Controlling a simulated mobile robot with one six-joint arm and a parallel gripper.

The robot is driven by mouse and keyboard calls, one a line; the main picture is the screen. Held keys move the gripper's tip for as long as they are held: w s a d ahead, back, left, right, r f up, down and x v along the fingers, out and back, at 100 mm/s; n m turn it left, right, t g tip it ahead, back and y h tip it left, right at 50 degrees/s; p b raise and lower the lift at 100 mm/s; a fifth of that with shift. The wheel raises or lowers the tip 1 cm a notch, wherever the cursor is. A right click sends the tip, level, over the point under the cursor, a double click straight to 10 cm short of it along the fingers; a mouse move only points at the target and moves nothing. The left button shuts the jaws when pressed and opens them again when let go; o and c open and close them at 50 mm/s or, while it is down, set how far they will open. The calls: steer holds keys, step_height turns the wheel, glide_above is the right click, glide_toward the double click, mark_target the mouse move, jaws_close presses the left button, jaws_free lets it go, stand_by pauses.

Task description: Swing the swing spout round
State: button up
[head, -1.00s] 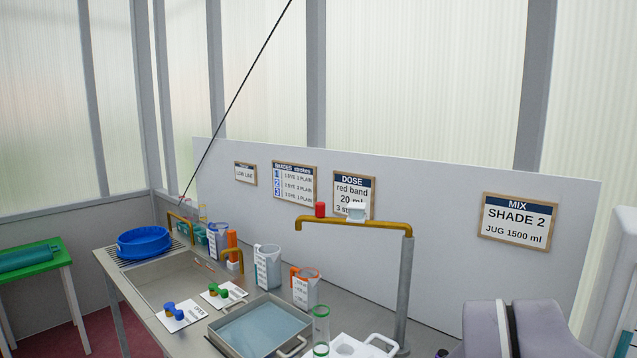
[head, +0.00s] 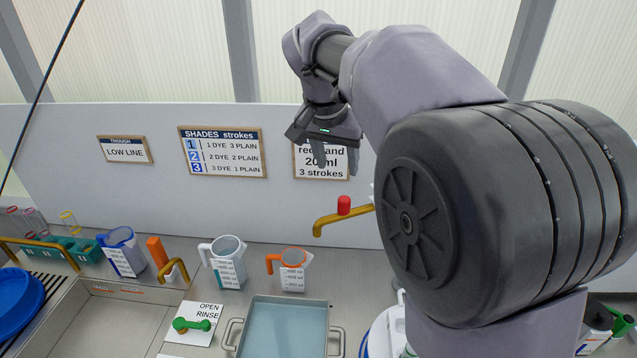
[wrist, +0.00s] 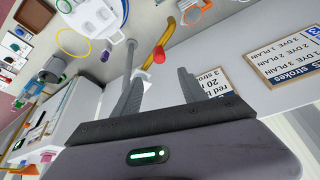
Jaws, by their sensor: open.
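The swing spout (head: 330,222) is an ochre pipe with a bent-down tip at its left end and a red knob (head: 344,204) standing on it. In the head view my arm hides its right part and post. My gripper (head: 338,165) is open and empty, pointing down, above the spout and knob and in front of the DOSE sign. In the wrist view the spout (wrist: 165,35) and red knob (wrist: 159,55) show beyond the gap between the open fingertips (wrist: 160,77). The knob appears apart from the fingers.
Below the spout are a tray of bluish liquid (head: 284,332) and a jug with an orange handle (head: 290,270). A white jug (head: 227,262) stands to their left, beside a smaller ochre tap (head: 174,268) at the sink. The backboard (head: 60,150) with signs rises behind.

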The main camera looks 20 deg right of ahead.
mark_target(345, 200)
steer(key=b+x, duration=0.1)
steer(key=x, duration=1.3)
steer(key=shift+d+f, duration=0.2)
steer(key=shift+f, duration=0.2)
steer(key=shift+w+f, duration=0.25)
steer(key=shift+f, duration=0.35)
steer(key=shift+d, duration=0.1)
jaws_close()
